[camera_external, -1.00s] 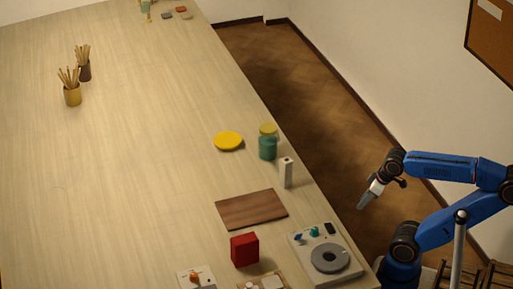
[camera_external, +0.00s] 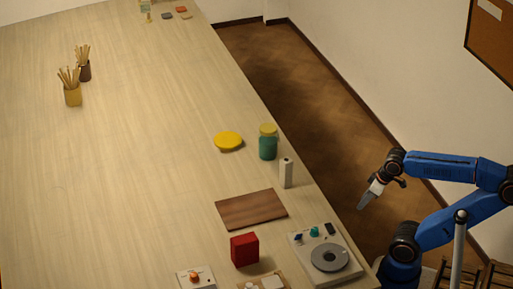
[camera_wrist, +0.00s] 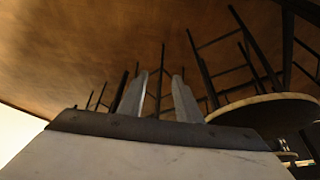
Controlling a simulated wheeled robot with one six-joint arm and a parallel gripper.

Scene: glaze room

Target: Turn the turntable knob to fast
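The turntable (camera_external: 318,272) is a pale unit with a grey round platter near the table's front right edge. A teal knob (camera_external: 314,231) and a blue knob (camera_external: 298,238) sit along its far side, beside a small dark block (camera_external: 330,228). I cannot tell which knob sets the speed, and its markings are too small to read. My gripper (camera_external: 362,204) hangs beyond the table's right edge, over the floor, apart from the turntable. In the wrist view my gripper (camera_wrist: 158,84) has its two fingers apart with nothing between them. The turntable's knobs are not recognisable there.
A red box (camera_external: 245,250), a brown board (camera_external: 251,209), a white upright block (camera_external: 286,173) and a teal jar (camera_external: 267,147) stand near the turntable. A pale box with an orange knob (camera_external: 194,276) is at the bottom.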

